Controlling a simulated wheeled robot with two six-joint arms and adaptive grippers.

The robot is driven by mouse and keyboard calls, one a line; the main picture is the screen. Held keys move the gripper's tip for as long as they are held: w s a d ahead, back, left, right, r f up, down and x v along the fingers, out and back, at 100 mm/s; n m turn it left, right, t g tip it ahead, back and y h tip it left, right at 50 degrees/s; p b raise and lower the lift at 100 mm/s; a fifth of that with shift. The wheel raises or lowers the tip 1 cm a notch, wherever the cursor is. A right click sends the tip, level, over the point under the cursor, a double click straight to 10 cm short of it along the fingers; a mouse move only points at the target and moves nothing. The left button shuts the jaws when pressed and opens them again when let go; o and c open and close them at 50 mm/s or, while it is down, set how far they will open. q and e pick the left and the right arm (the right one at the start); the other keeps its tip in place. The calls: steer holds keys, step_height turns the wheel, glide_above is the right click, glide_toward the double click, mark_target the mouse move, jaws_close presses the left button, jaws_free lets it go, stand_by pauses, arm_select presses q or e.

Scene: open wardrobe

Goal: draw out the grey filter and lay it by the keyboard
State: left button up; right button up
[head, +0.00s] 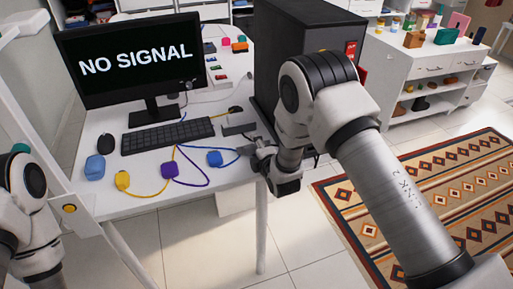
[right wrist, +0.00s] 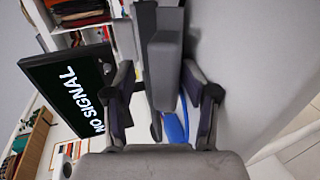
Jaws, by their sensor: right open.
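The grey filter (head: 238,129) appears as a flat grey piece on the white desk, just right of the black keyboard (head: 167,136). My right gripper (head: 264,156) is at the desk's right edge, close to the filter's near end. In the right wrist view, a grey block (right wrist: 165,80), which looks like the filter's end, lies between the spread fingers of my right gripper (right wrist: 158,88). The fingers are open, with a gap on the left; contact on the right is unclear. Part of my left arm shows at the left edge, but its gripper is out of view.
A black computer tower (head: 290,45) stands behind my right arm. The monitor (head: 130,55) reads NO SIGNAL.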

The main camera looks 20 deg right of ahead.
steer(key=shift+s+f, duration=0.2)
steer(key=shift+f, duration=0.05)
steer(key=r+p, duration=0.1)
steer(key=s+r+p, duration=0.1)
steer(key=r, duration=0.1)
steer(key=s+r+p, duration=0.1)
steer(key=shift+s+r, duration=0.1)
steer(key=shift+r, duration=0.15)
steer(key=shift+s+d+r+p, duration=0.1)
steer(key=shift+s+r+p, duration=0.55)
steer(key=shift+r+p, duration=0.3)
